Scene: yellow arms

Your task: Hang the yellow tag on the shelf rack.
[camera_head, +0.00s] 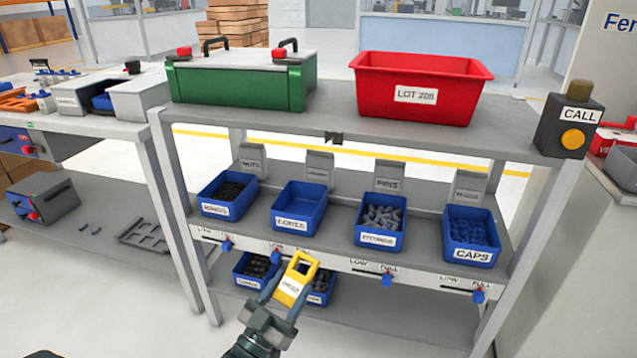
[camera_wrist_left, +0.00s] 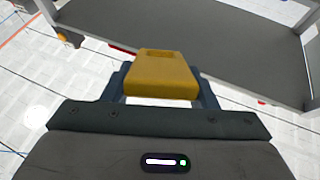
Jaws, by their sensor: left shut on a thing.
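The yellow tag (camera_head: 297,280) has a small white label and an opening near its top. My left gripper (camera_head: 285,298) is shut on it and holds it tilted in front of the shelf rack. In the left wrist view the tag (camera_wrist_left: 162,75) sits between the two fingers of the gripper (camera_wrist_left: 163,92). The shelf rack (camera_head: 345,264) has a grey frame, and its front rail carries LOW/FULL marks and several small blue sliders. In the head view the tag overlaps the rail; I cannot tell if they touch. My right gripper is not in view.
Blue bins stand on the middle shelf, including an empty one (camera_head: 299,208) and one marked CAPS (camera_head: 471,237). More bins sit below. A green case (camera_head: 240,82), a red LOT bin (camera_head: 419,88) and a CALL box (camera_head: 571,121) stand on top. A workbench (camera_head: 105,122) is at the left.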

